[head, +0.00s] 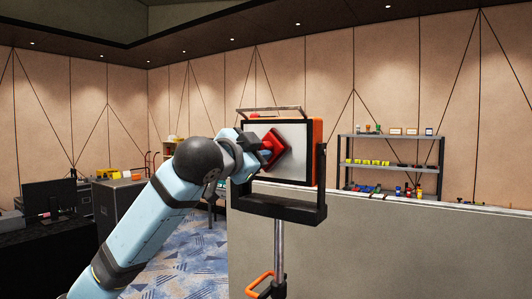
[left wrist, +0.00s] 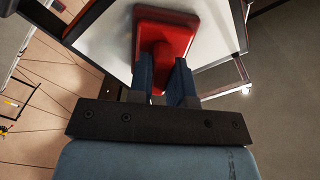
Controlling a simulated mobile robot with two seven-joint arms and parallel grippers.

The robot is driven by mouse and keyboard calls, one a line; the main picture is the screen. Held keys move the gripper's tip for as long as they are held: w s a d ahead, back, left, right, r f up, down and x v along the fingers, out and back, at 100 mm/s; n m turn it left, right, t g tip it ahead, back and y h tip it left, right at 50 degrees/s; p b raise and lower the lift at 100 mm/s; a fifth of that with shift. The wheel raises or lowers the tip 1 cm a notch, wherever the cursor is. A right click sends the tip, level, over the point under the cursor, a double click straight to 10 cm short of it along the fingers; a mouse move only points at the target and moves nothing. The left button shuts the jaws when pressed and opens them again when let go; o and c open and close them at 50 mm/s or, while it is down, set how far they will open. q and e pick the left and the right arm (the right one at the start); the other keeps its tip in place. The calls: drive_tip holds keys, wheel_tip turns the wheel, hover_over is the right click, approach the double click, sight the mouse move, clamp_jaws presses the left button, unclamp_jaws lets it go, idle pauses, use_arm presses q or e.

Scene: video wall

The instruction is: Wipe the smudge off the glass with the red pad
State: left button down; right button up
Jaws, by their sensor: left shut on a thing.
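The red pad (head: 272,148) is a small square block, turned at a tilt, against or just in front of the light glass (head: 298,155) of the orange-framed panel. My left gripper (head: 258,152) is shut on the pad's back. In the left wrist view the red pad (left wrist: 166,38) sits between the fingers of my left gripper (left wrist: 165,75), with the pale glass (left wrist: 215,40) behind it. I cannot tell whether the pad touches the glass. No smudge shows; the pad and gripper may hide it. My right gripper is not in view.
The panel hangs in a black bracket (head: 285,212) on a metal pole (head: 279,250) with an orange lever. A low grey wall (head: 420,245) stands behind it. Shelves (head: 390,167) with small items are at the right, and black cases (head: 120,205) at the left.

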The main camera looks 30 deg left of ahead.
use_arm(q)
drive_tip(key=shift+a, duration=2.75)
drive_tip(key=shift+s+d, duration=0.2)
drive_tip(key=shift+d, duration=5.65)
drive_tip(key=a, duration=1.1)
drive_tip(key=shift+w+a, duration=0.35)
drive_tip(key=shift+w, duration=0.1)
drive_tip(key=shift+d, duration=0.1)
drive_tip(key=s, duration=0.6)
drive_tip(key=shift+a, duration=0.25)
